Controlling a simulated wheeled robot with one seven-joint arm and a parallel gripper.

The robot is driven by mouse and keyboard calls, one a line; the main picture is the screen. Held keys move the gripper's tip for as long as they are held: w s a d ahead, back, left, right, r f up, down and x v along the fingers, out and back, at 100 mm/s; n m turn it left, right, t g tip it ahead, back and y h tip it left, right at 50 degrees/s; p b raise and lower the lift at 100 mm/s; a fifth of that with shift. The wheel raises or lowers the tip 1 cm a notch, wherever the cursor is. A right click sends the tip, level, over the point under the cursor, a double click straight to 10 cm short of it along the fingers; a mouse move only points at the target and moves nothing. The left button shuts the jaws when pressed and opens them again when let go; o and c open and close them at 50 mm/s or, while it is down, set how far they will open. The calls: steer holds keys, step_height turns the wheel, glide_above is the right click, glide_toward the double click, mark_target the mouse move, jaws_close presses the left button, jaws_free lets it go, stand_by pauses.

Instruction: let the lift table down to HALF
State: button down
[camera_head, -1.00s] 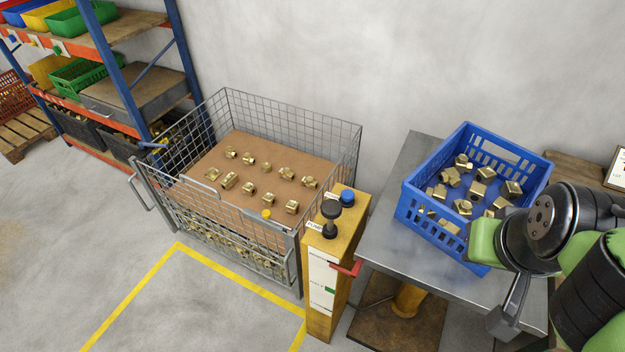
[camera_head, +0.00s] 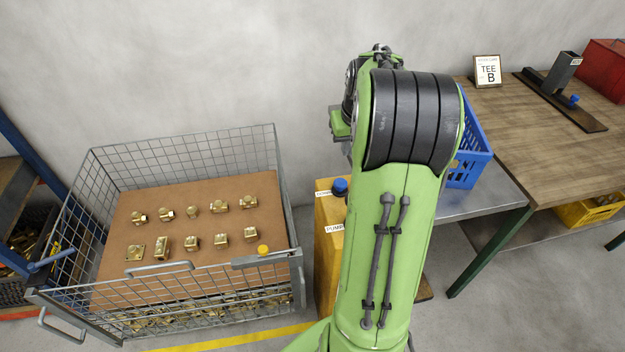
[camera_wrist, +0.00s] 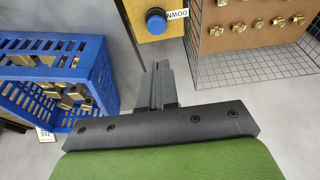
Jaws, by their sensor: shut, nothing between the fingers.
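The yellow control post (camera_head: 328,240) stands between the mesh cage and the lift table (camera_head: 480,203). Its blue round button (camera_head: 340,185) sits by a DOWN label, and a PUMP label is nearer. My arm hides the black pump knob, the height scale and much of the table. In the wrist view the blue button (camera_wrist: 156,21) is at the top, with the DOWN label upside down beside it. My gripper (camera_wrist: 159,70) is shut and empty, its tips pointing toward the button and apart from it in the picture. The gripper is hidden in the head view.
A blue crate (camera_head: 470,160) of brass fittings stands on the lift table and fills the left of the wrist view. The mesh cage (camera_head: 275,150) with brass fittings on brown board is left of the post. A wooden bench (camera_head: 540,150) is at right.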

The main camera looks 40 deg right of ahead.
steer(key=b, duration=0.2)
glide_toward(341, 182)
steer(key=x, duration=0.6)
steer(key=shift+w+r, duration=0.1)
steer(key=shift+f, duration=0.35)
